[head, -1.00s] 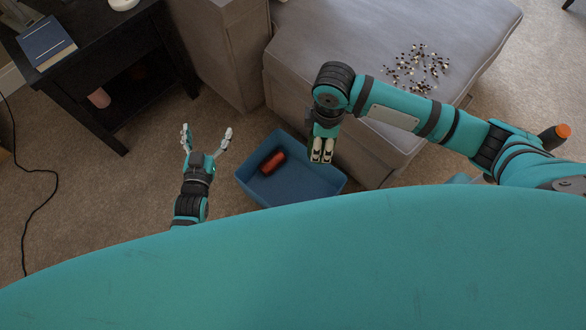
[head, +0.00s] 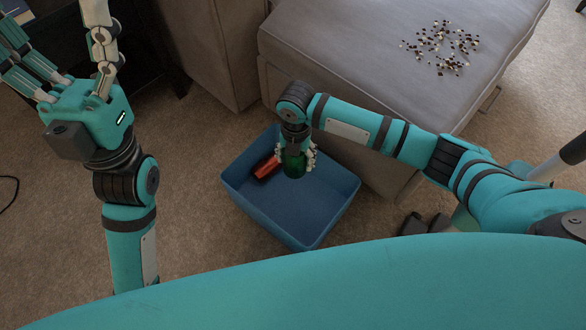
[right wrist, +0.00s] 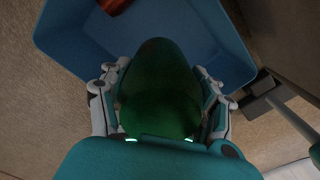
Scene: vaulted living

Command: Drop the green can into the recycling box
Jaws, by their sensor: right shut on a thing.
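The green can (head: 294,165) is held in my right gripper (head: 296,160), over the inside of the blue recycling box (head: 287,224). In the right wrist view the green can (right wrist: 160,85) fills the middle, with the fingers of my right gripper (right wrist: 160,95) along both its sides. The blue box (right wrist: 225,50) shows beyond it. Whether the can touches the box floor I cannot tell. A red can (head: 265,168) lies inside the box at its left end. My left gripper (head: 55,45) is raised at the upper left, fingers spread and empty.
A grey ottoman (head: 350,50) stands behind and to the right of the box, with small dark and pale bits (head: 441,46) scattered on top. A dark side table (head: 150,50) is partly hidden behind my left arm. Bare carpet (head: 200,220) lies left of the box.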

